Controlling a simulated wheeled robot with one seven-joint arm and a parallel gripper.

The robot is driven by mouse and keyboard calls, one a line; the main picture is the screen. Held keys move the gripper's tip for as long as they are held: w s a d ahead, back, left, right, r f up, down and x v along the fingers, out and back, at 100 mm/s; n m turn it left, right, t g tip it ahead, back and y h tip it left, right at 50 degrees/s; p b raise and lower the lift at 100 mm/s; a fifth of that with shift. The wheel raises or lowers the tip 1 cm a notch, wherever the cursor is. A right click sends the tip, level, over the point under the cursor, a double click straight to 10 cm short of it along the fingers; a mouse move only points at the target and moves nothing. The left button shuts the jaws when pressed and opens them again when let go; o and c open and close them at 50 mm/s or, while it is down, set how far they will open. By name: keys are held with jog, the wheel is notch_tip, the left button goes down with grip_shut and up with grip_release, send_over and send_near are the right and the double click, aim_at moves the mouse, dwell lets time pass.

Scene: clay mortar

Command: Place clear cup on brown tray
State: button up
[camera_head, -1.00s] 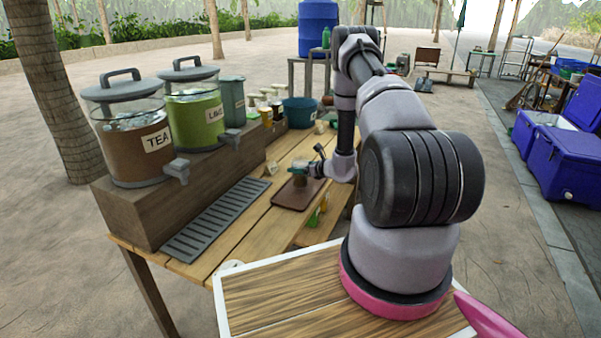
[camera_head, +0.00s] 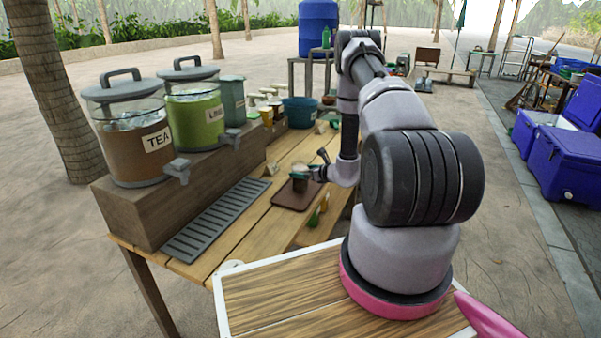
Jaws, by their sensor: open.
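The brown tray (camera_head: 291,200) lies flat on the wooden table, to the right of the grey drip grate. A small cup (camera_head: 300,184) appears to stand on the tray's far part; it looks brownish against the tray and is too small to see clearly. My gripper (camera_head: 303,173) is open at the cup's upper part, reaching in from the right. I cannot tell whether the fingers still touch the cup.
Tea (camera_head: 137,140) and green drink (camera_head: 195,115) dispensers stand on a wooden block at the left. A drip grate (camera_head: 215,220) lies before them. A small card (camera_head: 271,168) stands behind the tray. Small yellow and green items (camera_head: 318,213) are at the tray's right.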

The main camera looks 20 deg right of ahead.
jog(key=v, duration=1)
jog(key=s+a+r+n+g+y, duration=0.3)
jog(key=a+r+n, duration=0.5)
jog(key=r, duration=0.6)
jog(key=s+a+r+n+g+y, duration=0.3)
jog(key=a+r+n+g, duration=0.15)
jog(key=a+r, duration=0.65)
jog(key=s+a+r+n+g+h, duration=0.2)
jog(key=s+r+n+g, duration=0.1)
jog(key=s+r+n, duration=0.7)
jog(key=s+d+r+n+t+h, duration=0.2)
jog(key=s+r+h, duration=0.1)
jog(key=s+r, duration=0.2)
jog(key=s+d+r+n+t+h, duration=0.2)
jog(key=s+r+n+h, duration=0.1)
jog(key=s, duration=0.6)
notch_tip(320, 180, up, 2)
jog(key=shift+d+r+t+h, duration=0.15)
jog(key=shift+d+t+h, duration=0.25)
jog(key=shift+h, duration=0.2)
jog(key=shift+s+a, duration=0.1)
jog(key=shift+s, duration=0.05)
